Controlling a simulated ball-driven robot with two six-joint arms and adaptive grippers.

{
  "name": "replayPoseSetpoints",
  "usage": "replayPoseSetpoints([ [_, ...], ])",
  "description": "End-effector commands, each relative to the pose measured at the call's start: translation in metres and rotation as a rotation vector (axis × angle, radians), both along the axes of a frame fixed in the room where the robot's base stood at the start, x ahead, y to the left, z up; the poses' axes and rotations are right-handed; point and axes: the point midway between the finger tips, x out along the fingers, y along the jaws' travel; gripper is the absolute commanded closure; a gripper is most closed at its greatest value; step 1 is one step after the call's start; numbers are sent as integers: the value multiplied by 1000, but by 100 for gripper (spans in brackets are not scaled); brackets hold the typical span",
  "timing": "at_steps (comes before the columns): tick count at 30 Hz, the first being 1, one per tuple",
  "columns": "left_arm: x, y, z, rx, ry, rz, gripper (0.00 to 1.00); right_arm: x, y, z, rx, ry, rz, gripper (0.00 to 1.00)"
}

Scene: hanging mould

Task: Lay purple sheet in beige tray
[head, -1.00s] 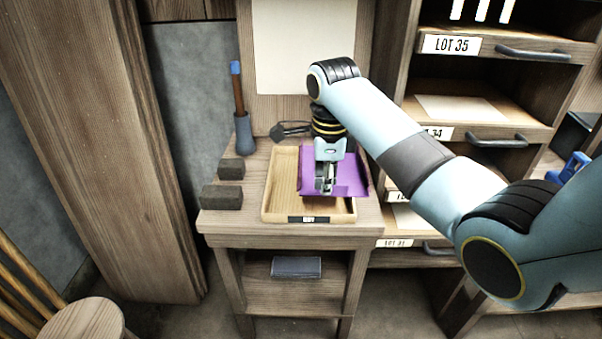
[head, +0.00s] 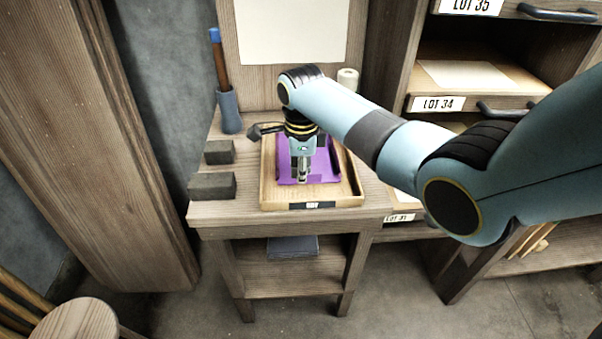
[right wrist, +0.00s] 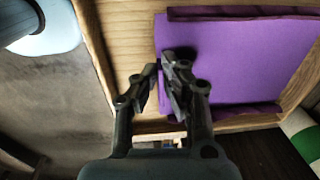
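The beige tray (head: 268,192) lies on the small wooden table, with a dark label on its front wall. The purple sheet (head: 322,165) is within the tray's outline, with raised strips along two sides. I cannot tell whether it lies flat on the floor of the tray. My right gripper (head: 302,178) points down over the sheet's front part. In the right wrist view its fingers (right wrist: 163,75) are close together at one edge of the sheet (right wrist: 225,65), one finger on each side of that edge. Bare tray floor (right wrist: 130,40) shows beside that edge. My left gripper is out of view.
Two dark blocks (head: 212,186) and a blue holder with a brush-like handle (head: 229,110) stand left of the tray. A dark tool (head: 263,131) lies behind it. A white roll (head: 347,79) stands at the back. Shelves with LOT labels (head: 437,104) are on the right.

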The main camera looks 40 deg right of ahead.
Motion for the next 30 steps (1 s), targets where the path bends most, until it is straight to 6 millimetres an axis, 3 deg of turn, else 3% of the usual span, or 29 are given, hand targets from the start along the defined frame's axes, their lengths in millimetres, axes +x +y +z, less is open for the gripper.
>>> replayPoseSetpoints([
  [3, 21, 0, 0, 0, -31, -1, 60, 1, 0, -5, 0, -2, 0, 100],
  [6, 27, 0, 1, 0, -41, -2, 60, 1, 0, -4, 0, -2, 0, 100],
  [8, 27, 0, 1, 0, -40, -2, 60, 1, 0, -4, 0, -2, 0, 100],
  [9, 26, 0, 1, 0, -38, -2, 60, 0, 0, -4, 0, -2, 0, 90],
  [14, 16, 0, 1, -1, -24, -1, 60, 0, 0, -4, -1, -1, 0, 71],
  [22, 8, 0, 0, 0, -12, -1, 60, 0, 0, -3, -1, -1, 0, 71],
  [26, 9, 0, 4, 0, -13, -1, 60, 0, 0, 11, -1, -3, 0, 71],
  [30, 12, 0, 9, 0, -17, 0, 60, -1, 1, 41, -1, -5, -1, 71],
])
